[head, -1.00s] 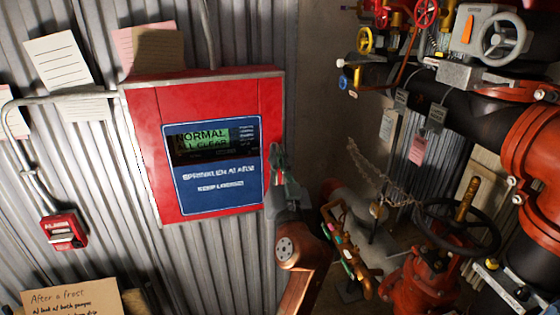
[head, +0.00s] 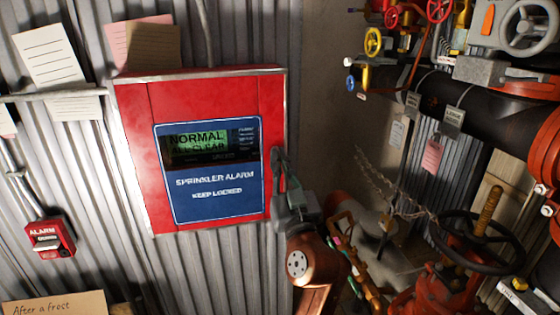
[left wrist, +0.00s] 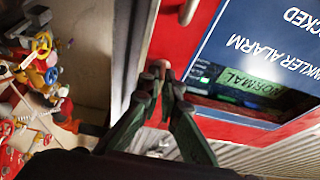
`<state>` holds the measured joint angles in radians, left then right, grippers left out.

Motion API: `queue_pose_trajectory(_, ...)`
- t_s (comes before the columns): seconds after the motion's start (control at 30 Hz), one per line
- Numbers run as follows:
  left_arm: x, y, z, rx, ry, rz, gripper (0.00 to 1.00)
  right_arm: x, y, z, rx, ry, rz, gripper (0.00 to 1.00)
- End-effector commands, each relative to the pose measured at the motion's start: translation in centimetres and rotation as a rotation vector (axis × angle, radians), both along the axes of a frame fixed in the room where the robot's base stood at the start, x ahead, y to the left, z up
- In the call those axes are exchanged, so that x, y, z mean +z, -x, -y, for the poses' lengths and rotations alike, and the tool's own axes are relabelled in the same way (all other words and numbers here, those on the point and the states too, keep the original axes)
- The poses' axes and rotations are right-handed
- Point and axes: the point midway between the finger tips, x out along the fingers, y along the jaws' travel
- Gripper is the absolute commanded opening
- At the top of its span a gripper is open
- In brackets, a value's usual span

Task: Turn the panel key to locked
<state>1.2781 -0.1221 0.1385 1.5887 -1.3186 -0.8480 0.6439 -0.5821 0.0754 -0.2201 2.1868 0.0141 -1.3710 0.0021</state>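The red alarm panel (head: 135,150) hangs on the corrugated wall, its blue face (head: 215,205) reading "SPRINKLER ALARM KEEP LOCKED" and its screen (head: 198,142) "NORMAL". My left gripper (head: 278,160) is at the panel's right edge. In the left wrist view, the fingertips of my left gripper (left wrist: 161,73) are close together in front of the red panel surface (left wrist: 178,35). A small pale piece shows at the tips, but I cannot tell whether it is gripped. I cannot make out the key or its position clearly. My right gripper is not in view.
Black and red pipes with a dark handwheel (head: 475,240) and a grey handwheel (head: 528,27) fill the right side. A chain (head: 395,190) hangs near the pipes. A small red alarm box (head: 52,238) is at lower left. Paper notes (head: 50,60) are on the wall.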

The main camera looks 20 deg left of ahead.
Motion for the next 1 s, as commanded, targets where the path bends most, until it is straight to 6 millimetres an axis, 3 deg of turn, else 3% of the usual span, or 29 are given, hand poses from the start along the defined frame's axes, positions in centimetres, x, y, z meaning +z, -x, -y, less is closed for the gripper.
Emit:
queue_pose_trajectory(0.27, -0.1, -0.1, 0.0, -0.003, 0.002, -0.001, 0.0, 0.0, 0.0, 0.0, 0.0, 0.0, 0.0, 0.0)
queue_pose_trajectory(0.53, 0.0, 0.0, 0.0, -0.001, 0.001, -0.001, 0.21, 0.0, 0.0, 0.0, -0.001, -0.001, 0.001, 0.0)
queue_pose_trajectory(0.87, -0.1, 0.2, 0.1, -0.001, 0.0, 0.0, 0.22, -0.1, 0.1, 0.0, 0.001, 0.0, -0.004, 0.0)
queue_pose_trajectory(1.0, -0.8, 1.3, 1.0, -0.004, 0.002, -0.001, 0.22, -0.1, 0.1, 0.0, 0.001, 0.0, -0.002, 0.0)
